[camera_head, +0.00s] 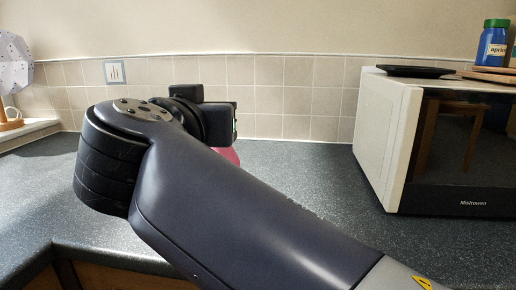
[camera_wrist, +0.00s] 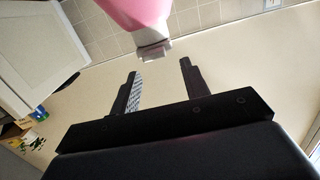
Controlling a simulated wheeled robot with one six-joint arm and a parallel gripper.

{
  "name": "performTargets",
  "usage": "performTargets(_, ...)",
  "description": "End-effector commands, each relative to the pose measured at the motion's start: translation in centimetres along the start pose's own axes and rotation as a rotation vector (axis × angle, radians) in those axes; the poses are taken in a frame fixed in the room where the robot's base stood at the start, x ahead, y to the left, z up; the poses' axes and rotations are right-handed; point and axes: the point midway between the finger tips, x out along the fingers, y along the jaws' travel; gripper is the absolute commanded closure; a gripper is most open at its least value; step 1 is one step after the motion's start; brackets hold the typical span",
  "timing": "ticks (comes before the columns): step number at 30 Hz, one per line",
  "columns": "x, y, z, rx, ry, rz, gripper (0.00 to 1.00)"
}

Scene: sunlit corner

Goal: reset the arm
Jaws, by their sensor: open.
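My gripper (camera_wrist: 158,67) is open in the wrist view, its two dark fingers apart with nothing between them. A pink object with a grey-white end (camera_wrist: 135,18) shows beyond the fingertips at the top of that view. The gap between it and the fingers looks clear. In the head view my arm reaches across the counter from the lower right. The black wrist end is raised in front of the tiled wall, and the fingers cannot be made out there. A piece of the pink object (camera_head: 229,155) shows just behind my arm, mostly hidden.
A white microwave (camera_head: 386,135) stands on the dark counter (camera_head: 300,165) at the right. On it are a black plate (camera_head: 415,71), boards (camera_head: 490,76) and a blue jar with a green lid (camera_head: 492,45). A lamp (camera_head: 12,70) stands far left. The counter left of my arm is clear.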

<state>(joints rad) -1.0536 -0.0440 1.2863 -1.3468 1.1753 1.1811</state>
Motion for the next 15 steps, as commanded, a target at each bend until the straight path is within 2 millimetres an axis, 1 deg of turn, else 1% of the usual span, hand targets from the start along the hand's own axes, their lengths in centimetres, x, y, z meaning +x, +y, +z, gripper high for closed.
performTargets(1, 0.01, 0.02, -0.63, 0.0, -0.013, 0.0, 0.56)
performTargets(15, 0.44, 0.02, -1.23, -0.001, -0.138, 0.001, 0.56)
